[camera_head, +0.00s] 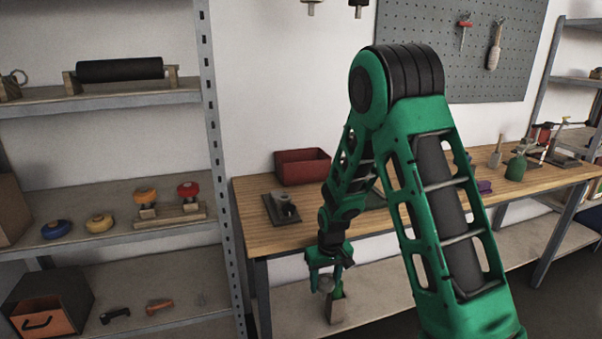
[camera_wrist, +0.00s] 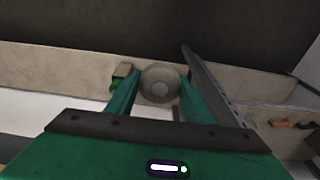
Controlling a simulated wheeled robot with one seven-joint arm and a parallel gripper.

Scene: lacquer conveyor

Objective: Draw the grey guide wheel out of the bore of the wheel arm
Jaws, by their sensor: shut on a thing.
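The grey guide wheel (camera_wrist: 160,86) shows as a round grey disc between the fingers of my gripper (camera_wrist: 155,92) in the wrist view. In the head view my gripper (camera_head: 328,277) points down in front of the bench's front edge, shut on the wheel (camera_head: 326,285), which shows small and partly hidden. A grey fixture (camera_head: 284,207) on a dark plate stands at the bench's left end, apart from my gripper and to its upper left. It may be the wheel arm; its bore cannot be made out.
A wooden bench (camera_head: 260,238) carries a red bin (camera_head: 302,167). A wooden block with a green part (camera_head: 337,311) stands below my gripper. A shelf rack (camera_head: 110,250) with coloured knobs is on the left. A pegboard (camera_head: 410,45) hangs behind.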

